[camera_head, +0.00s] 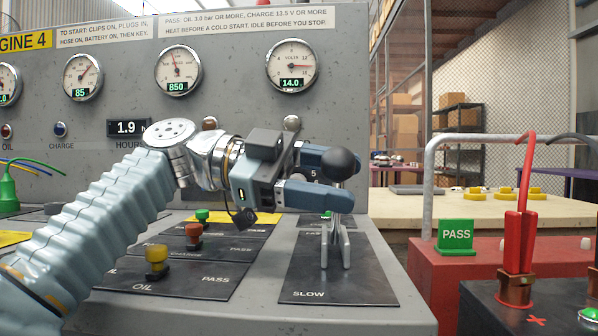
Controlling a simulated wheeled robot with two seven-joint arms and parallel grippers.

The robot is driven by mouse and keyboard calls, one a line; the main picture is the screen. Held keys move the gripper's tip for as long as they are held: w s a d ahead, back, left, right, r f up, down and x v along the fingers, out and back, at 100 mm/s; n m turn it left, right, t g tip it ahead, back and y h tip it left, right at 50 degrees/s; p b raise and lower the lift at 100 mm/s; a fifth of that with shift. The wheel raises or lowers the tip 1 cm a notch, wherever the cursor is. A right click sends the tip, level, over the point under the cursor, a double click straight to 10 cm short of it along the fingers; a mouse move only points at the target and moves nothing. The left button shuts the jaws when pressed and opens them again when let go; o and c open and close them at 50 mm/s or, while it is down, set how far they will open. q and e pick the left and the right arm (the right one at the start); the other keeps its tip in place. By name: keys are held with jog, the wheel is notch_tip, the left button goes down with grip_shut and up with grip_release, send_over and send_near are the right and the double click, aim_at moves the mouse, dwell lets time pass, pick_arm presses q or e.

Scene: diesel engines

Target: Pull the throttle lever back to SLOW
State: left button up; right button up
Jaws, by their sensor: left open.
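The throttle lever (333,230) is a flat metal stem with a black ball knob (341,163). It stands roughly upright in a bracket on a dark plate (347,283), whose near end is marked SLOW. My left gripper (338,178) is open at the top of the lever, its blue fingers pointing right. The far finger passes behind the knob and the near finger crosses in front of the stem, so the lever appears to be between them. Whether either finger touches it, I cannot tell. The plate's far end is partly hidden by the gripper. My right gripper is not in view.
Yellow (157,257), red (194,232) and green (203,215) knobs stand on plates left of the lever. The gauge panel (240,110) rises behind, its dials showing 850 and 14.0. A battery with a red clamp (519,240) and a green PASS block (456,235) are at right.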

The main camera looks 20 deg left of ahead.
pick_arm(q)
jog(key=s+a+r+p, duration=0.2)
jog(key=a, duration=1.1)
jog(key=shift+d, duration=0.1)
